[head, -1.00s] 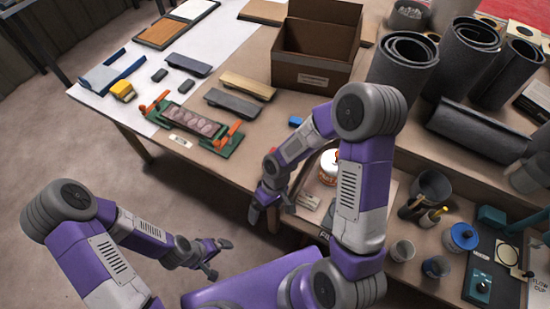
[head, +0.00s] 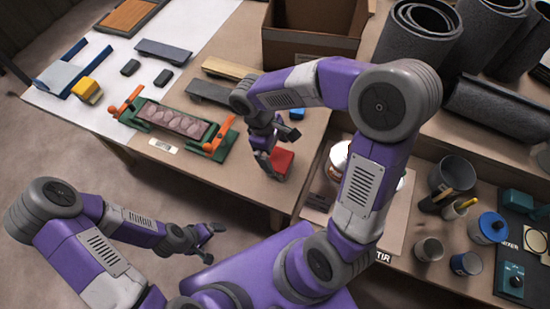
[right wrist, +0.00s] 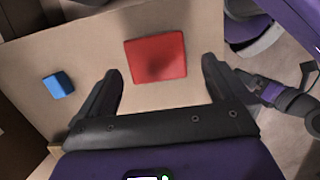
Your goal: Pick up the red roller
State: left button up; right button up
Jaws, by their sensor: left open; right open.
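A red, squarish, flat-sided piece (head: 283,162) lies on the brown table near its front edge. From its shape I cannot tell that it is a roller. My right gripper (head: 276,149) is open just over it and partly hides it in the head view. In the right wrist view the red piece (right wrist: 156,58) lies ahead of the right gripper (right wrist: 160,72), between the lines of its two spread fingers, not gripped. My left gripper (head: 212,242) is open and empty, low over the floor in front of the table.
A small blue block (right wrist: 58,85) lies near the red piece. A green clamp fixture (head: 174,122) with orange handles stands to the left, grey sanding blocks (head: 211,93) behind. A cardboard box (head: 312,48) stands at the back. Cups and dark rolls (head: 422,35) fill the right.

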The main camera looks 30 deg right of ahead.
aim_at(279, 159)
jog(key=shift+w+f, duration=0.1)
jog(key=shift+f, duration=0.3)
jog(key=b+x, duration=0.4)
jog(key=x, duration=0.3)
jog(key=shift+d+f, duration=0.2)
jog(key=shift+f, duration=0.1)
jog(key=shift+r, duration=0.1)
jog(key=shift+w, duration=0.1)
jog(key=c, duration=1.2)
